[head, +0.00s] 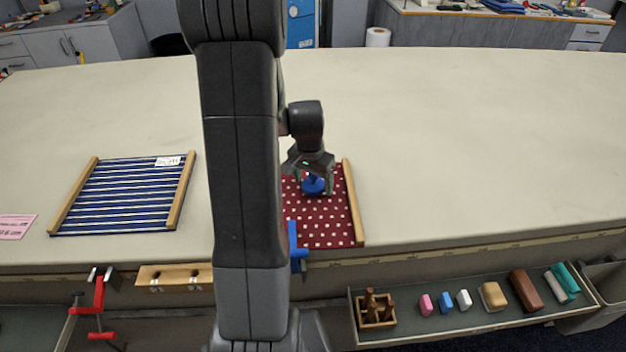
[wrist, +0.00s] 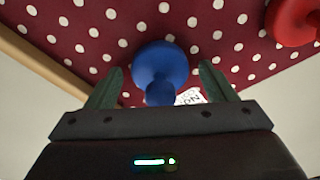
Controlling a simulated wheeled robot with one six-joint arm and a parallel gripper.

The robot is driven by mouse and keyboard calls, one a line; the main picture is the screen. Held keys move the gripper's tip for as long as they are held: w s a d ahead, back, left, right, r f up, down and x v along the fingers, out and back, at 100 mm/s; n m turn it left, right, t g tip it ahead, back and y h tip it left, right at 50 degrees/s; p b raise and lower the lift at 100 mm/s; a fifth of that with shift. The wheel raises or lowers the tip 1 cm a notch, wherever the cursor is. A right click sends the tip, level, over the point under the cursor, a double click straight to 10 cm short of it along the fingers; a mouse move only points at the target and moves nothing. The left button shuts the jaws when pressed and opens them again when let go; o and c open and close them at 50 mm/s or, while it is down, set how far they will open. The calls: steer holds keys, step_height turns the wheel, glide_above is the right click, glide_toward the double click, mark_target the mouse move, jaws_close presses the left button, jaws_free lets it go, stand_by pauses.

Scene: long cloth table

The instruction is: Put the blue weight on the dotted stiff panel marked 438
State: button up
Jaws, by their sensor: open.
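The blue weight (head: 314,184) stands on the dark red panel with white dots (head: 322,236), which has a wooden rail at its right side. In the wrist view the blue weight (wrist: 160,68) is between the fingers of my gripper (wrist: 160,85), its knob towards the palm. My gripper (head: 316,186) is open around it, with gaps beside the weight. A white label (wrist: 190,96) on the panel is mostly hidden behind the weight and gripper; its number cannot be read. My arm covers the panel's left part in the head view.
A red object (wrist: 294,20) rests on the dotted panel in the wrist view. A blue striped panel (head: 120,198) lies at the left. A blue clamp (head: 296,246) is at the table's front edge, and an open drawer (head: 420,335) holds several small items. The table's right side is clear.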

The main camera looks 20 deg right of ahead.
mark_target(310, 187)
step_height(310, 187, up, 12)
steer(key=a, duration=0.1)
steer(key=shift+s+b, duration=0.35)
steer(key=shift+s, duration=0.1)
steer(key=f, duration=0.8)
steer(key=w+d+f, duration=0.1)
steer(key=f, duration=0.2)
steer(key=shift+f, duration=0.4)
steer(key=shift+r+p, duration=0.1)
steer(key=shift+p, duration=0.3)
steer(key=shift+r+b, duration=0.3)
steer(key=shift+r, duration=0.9)
